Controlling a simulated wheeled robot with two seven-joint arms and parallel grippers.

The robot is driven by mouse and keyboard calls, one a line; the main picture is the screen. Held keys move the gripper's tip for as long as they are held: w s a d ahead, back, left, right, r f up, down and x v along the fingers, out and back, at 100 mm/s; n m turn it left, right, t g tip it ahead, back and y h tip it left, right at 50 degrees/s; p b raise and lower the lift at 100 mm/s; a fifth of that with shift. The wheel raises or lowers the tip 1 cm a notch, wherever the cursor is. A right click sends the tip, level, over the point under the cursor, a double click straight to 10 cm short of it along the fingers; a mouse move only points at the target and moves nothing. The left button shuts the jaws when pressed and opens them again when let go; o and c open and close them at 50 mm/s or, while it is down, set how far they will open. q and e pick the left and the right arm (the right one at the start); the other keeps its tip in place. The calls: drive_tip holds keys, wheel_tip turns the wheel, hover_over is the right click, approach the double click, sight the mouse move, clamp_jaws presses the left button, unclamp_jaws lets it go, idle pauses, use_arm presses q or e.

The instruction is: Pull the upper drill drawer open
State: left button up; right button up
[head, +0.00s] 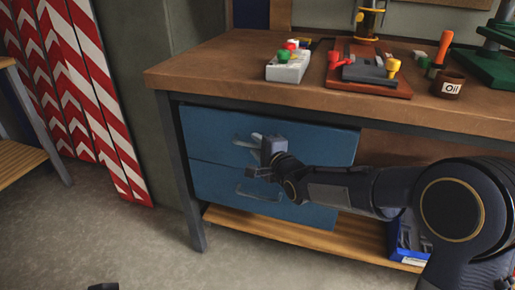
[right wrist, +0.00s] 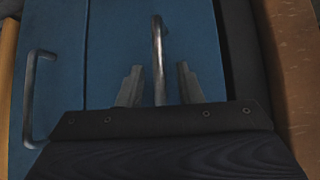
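The blue upper drawer (head: 325,142) under the workbench is shut, flush with the lower drawer (head: 212,182). Its grey bar handle (head: 243,143) is partly hidden by my right gripper (head: 262,155). In the right wrist view, the upper handle (right wrist: 158,50) runs between the two spread fingers of my right gripper (right wrist: 159,88), with a gap on each side. The gripper is open at the drawer front. The lower handle (right wrist: 35,95) shows at the left of that view. My left gripper is not clearly seen.
The wooden bench top (head: 210,70) overhangs the drawers and carries a grey switch box (head: 288,68), a red-brown fixture board (head: 385,88) and an oil cup (head: 448,87). A blue bin (head: 400,240) sits on the lower shelf (head: 260,232). The floor (head: 130,240) before the drawers is clear.

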drive_tip(key=shift+w, duration=0.1)
clamp_jaws()
idle(0.4)
